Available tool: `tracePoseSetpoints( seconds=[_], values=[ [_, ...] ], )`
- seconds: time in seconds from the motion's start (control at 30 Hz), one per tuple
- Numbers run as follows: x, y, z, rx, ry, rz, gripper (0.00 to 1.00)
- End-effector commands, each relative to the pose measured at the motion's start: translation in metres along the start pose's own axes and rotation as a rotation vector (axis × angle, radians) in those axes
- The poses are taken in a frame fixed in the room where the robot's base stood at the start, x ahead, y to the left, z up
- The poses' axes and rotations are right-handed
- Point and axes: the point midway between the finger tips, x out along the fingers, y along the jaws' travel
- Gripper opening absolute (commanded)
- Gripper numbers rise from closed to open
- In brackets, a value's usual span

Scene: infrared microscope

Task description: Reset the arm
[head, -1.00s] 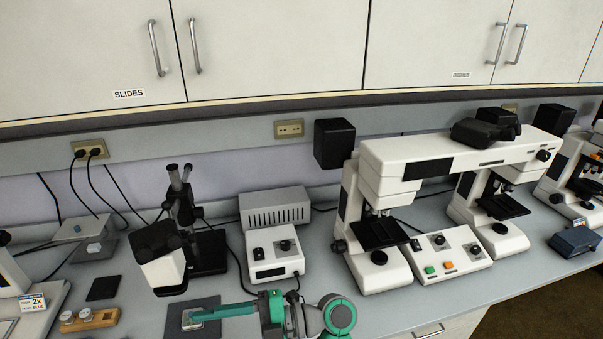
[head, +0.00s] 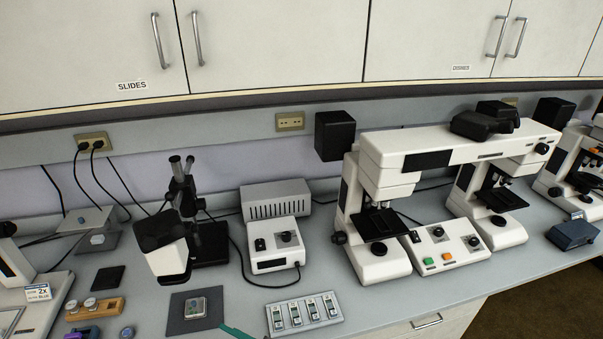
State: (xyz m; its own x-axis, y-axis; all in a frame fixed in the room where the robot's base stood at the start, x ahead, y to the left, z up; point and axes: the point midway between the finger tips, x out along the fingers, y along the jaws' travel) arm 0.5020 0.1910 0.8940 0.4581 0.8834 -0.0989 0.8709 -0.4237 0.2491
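The rest of my arm is out of view. The tip lies at the front of the bench, just right of a dark square pad (head: 180,324). A small light sample piece (head: 195,307) lies on that pad, apart from the gripper. Nothing is seen held at the visible tip. Whether the fingers are open or shut is hidden.
A white tray with several slots (head: 304,313) lies right of the tip. Behind stand a white control box (head: 273,247), a small black-and-white microscope (head: 165,250) and a large white microscope (head: 385,262). A wooden block (head: 95,309) sits at left.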

Motion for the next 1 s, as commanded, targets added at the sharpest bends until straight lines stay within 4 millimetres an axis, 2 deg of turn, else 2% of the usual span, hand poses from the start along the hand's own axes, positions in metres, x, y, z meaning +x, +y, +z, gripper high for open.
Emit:
tracePoseSetpoints(
  seconds=[0.03,0.1,0.3,0.4,0.53,0.67,0.77,0.87,1.0],
  values=[
    [-0.004,-0.009,0.018,0.07,-0.044,0.053,0.53],
    [-0.012,-0.016,0.04,0.157,-0.103,0.133,0.53],
    [-0.051,-0.041,0.094,0.358,-0.246,0.372,0.53],
    [-0.077,-0.056,0.113,0.429,-0.303,0.491,0.53],
    [-0.117,-0.075,0.129,0.492,-0.359,0.643,0.53],
    [-0.159,-0.094,0.132,0.523,-0.392,0.781,0.53],
    [-0.19,-0.109,0.126,0.526,-0.401,0.874,0.53],
    [-0.219,-0.121,0.112,0.515,-0.396,0.953,0.53],
    [-0.254,-0.138,0.084,0.482,-0.365,1.032,0.53]
  ],
)
